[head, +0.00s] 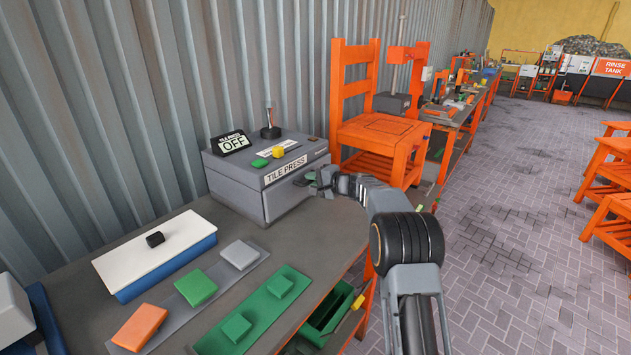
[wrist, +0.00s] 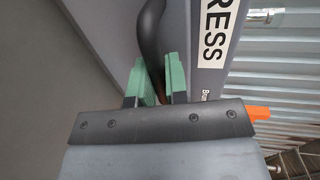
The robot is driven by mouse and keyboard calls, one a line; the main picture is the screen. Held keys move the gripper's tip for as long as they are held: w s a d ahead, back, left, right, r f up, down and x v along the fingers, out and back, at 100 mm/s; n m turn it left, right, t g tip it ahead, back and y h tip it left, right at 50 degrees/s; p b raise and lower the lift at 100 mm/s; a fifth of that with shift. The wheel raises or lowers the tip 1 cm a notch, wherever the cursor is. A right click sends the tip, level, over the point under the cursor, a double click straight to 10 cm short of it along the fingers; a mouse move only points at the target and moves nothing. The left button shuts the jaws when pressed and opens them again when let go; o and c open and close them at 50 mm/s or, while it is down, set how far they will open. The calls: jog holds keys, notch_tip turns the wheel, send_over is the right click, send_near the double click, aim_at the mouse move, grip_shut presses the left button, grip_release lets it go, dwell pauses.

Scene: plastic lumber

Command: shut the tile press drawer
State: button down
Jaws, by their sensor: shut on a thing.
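The tile press (head: 240,192) is a grey box at the back end of the near table, marked TILE PRESS on its edge. A display on it reads OFF. My gripper (head: 318,182) is at its right-hand front side. In the wrist view, the green fingers of my gripper (wrist: 153,80) are closed around a dark curved handle (wrist: 150,35) beside the press's grey face. The lettering PRESS shows to the right of them. My arm and gripper hide part of the drawer side, so I cannot tell how far out the drawer stands.
The near table (head: 325,232) holds a white-topped blue box (head: 165,250), an orange tile (head: 140,327), a green tile (head: 196,287) and a grey tile (head: 240,254). A green bin (head: 325,312) sits below the table's edge. An orange chair (head: 375,130) stands behind the press.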

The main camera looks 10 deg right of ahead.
jog(key=shift+w+r, duration=0.1)
jog(key=shift+r, duration=0.1)
jog(key=c, duration=1.3)
grip_release()
jog(key=shift+w+a+f, duration=0.1)
jog(key=shift+a+f, duration=0.05)
jog(key=shift+a, duration=0.05)
jog(key=shift+o, duration=0.8)
jog(key=shift+d, duration=0.1)
jog(key=b+v, duration=0.1)
jog(key=v, duration=1.2)
jog(key=shift+s+d+b, duration=0.2)
jog(key=shift+s+b, duration=0.15)
